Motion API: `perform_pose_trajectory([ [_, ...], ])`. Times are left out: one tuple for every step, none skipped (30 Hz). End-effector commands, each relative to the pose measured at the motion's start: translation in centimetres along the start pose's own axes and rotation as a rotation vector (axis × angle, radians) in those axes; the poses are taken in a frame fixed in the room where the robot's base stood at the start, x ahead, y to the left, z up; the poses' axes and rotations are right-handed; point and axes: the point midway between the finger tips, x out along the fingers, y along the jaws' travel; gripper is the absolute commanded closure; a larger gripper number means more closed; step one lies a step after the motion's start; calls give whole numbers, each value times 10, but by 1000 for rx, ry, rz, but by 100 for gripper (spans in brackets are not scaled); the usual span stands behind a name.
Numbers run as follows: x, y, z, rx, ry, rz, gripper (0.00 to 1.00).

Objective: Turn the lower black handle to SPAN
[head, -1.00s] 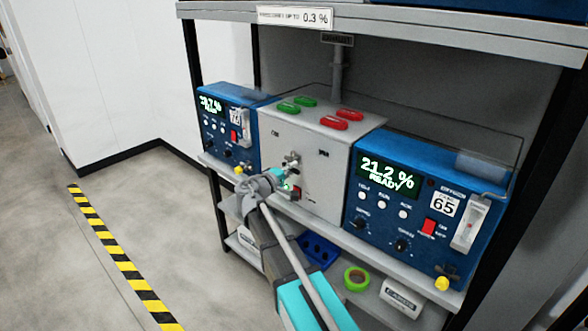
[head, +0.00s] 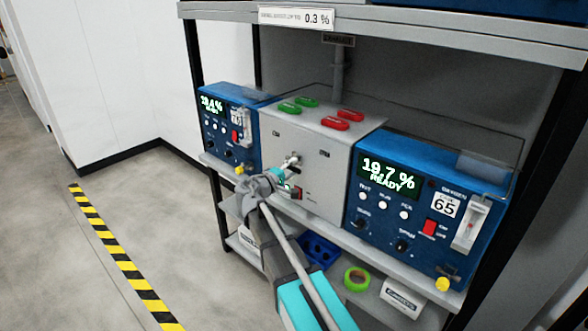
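The grey valve box (head: 330,190) stands between two blue analysers on the shelf. Small labels, too blurred to read, are on its front face. My gripper (head: 289,164) is at the middle of that face, with its fingertips over the valve fittings. A small dark piece (head: 295,171) shows just beneath the fingertips; it may be the lower black handle, but my gripper and wrist hide most of it. I cannot tell which way the handle points, or whether the fingers are open, shut or touching it.
The right analyser (head: 410,215) reads 19.7 % READY; the left analyser (head: 226,150) has a similar lit display. Red and green tags (head: 335,124) lie on the box top. A blue tray (head: 318,250) and green tape roll (head: 357,279) are on the lower shelf.

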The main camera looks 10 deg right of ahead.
Motion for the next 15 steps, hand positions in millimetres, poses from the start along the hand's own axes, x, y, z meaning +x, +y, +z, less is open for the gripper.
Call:
perform_pose_trajectory([
  [0,0,0,0,-1,0,43],
  [0,0,0,0,-1,0,43],
  [0,0,0,0,-1,0,43],
  [0,0,1,0,-2,0,43],
  [0,0,1,0,-2,0,43],
  [0,0,1,0,-2,0,43],
  [0,0,1,0,-2,0,43],
  [0,0,1,1,-2,0,43],
  [-1,0,1,1,-2,0,43],
  [-1,0,1,1,-2,0,43],
  [-2,0,1,1,-2,0,43],
  [-4,0,1,1,-2,0,43],
  [-6,0,1,1,-2,0,43],
  [-8,0,1,1,-2,0,43],
  [-11,0,1,1,-2,0,43],
])
